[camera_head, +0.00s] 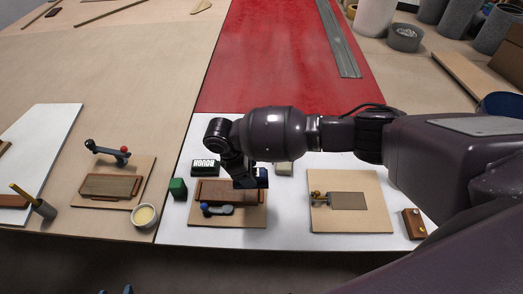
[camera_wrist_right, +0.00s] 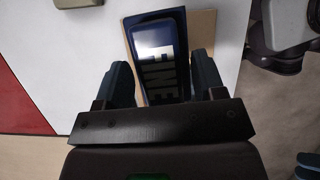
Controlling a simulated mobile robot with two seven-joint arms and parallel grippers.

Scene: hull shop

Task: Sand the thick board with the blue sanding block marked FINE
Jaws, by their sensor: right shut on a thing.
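My right gripper (camera_head: 250,180) is shut on the blue sanding block (camera_head: 263,177). In the right wrist view the block (camera_wrist_right: 157,48) lies between the fingers of the gripper (camera_wrist_right: 165,85), and its white lettering, partly covered, reads as FINE. The block is over the right end of a brown board (camera_head: 222,191), which sits on a wooden base with a blue-knobbed clamp (camera_head: 215,209). I cannot tell whether block and board touch. Only the tips of my left gripper (camera_head: 115,291) show at the bottom edge, apart, with nothing seen between them.
A block marked ROUGH (camera_head: 205,167), a green block (camera_head: 178,188) and a pale block (camera_head: 284,168) stand around the base. A second clamped board (camera_head: 108,186) and a small bowl (camera_head: 145,216) are left. A metal plate (camera_head: 348,201) and a brown block (camera_head: 414,223) are right.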

